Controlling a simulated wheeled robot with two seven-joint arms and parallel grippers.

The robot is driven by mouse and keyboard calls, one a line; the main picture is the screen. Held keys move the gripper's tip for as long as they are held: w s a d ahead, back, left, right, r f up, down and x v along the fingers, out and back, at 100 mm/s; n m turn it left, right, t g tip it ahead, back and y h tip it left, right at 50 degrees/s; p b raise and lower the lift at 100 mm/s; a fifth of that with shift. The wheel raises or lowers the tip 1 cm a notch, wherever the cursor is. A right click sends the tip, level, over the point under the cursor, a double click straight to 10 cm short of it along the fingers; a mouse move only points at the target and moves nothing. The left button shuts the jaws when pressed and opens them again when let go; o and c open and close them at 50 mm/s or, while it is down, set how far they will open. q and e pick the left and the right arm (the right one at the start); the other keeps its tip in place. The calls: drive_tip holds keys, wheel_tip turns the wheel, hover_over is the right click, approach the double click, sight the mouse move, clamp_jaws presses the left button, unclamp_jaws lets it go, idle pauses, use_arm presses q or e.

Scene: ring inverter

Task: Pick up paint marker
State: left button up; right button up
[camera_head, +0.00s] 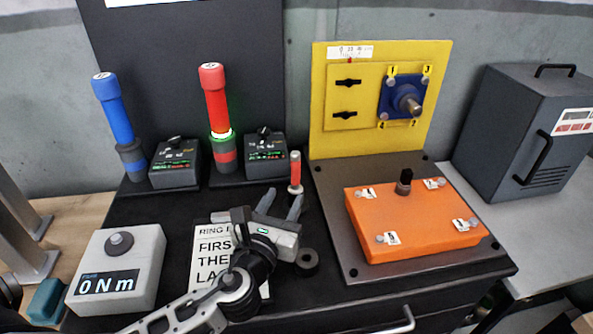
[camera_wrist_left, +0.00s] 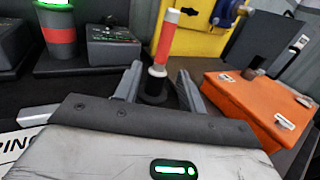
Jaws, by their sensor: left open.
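The paint marker (camera_head: 295,172) is a small red and white stick standing upright in a dark round holder on the black bench top. It also shows in the left wrist view (camera_wrist_left: 165,42), upright just beyond the fingertips. My left gripper (camera_head: 281,203) is open and empty, its two grey fingers pointing at the marker from the near side. In the left wrist view the fingers (camera_wrist_left: 158,85) lie to either side of the marker's lower part; I cannot tell whether the marker is between them or just past them. My right gripper is not in view.
An orange box (camera_head: 415,222) and a yellow panel (camera_head: 330,120) stand to the right. Red (camera_head: 216,105) and blue (camera_head: 113,110) torque tools with dark control boxes (camera_head: 264,155) stand behind. A printed card (camera_head: 207,245), a black ring (camera_head: 307,262) and a grey meter (camera_head: 140,250) lie nearer.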

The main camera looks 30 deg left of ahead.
sight(294, 181)
use_arm(q)
drive_tip(key=w, duration=0.5)
drive_tip(key=w+a+p, duration=0.1)
drive_tip(key=w, duration=0.1)
drive_tip(key=shift+w+r, duration=0.2)
drive_tip(key=shift+w, duration=0.05)
drive_tip(key=shift+c, duration=0.2)
drive_tip(key=c, duration=0.8)
